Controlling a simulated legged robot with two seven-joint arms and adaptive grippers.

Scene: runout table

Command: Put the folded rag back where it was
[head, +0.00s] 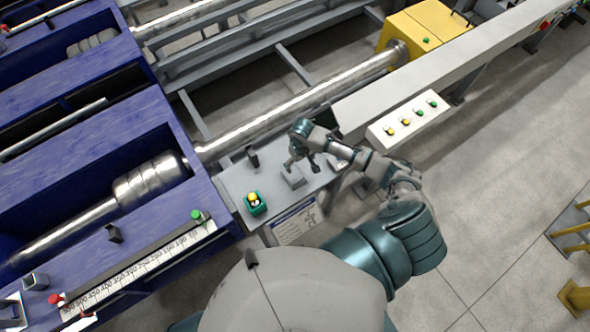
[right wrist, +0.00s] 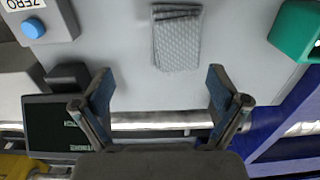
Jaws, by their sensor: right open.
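The folded rag (right wrist: 177,38) is a grey, quilted stack of cloth lying flat on a grey panel top (right wrist: 118,40) in the right wrist view. In the head view, a small grey patch (head: 293,179) below my right gripper appears to be the rag. My right gripper (head: 302,166) is open and empty above the panel. Its two fingers (right wrist: 160,85) are spread wide in the right wrist view, and the rag lies beyond the gap between their tips, apart from them. My left gripper is not seen.
A green box with a yellow button (head: 254,203) stands on the panel; part of it shows in the right wrist view (right wrist: 297,30). A blue button marked ZERO (right wrist: 33,28) and a dark screen (right wrist: 55,125) are at left there. Blue machine beds (head: 80,150) fill the left.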

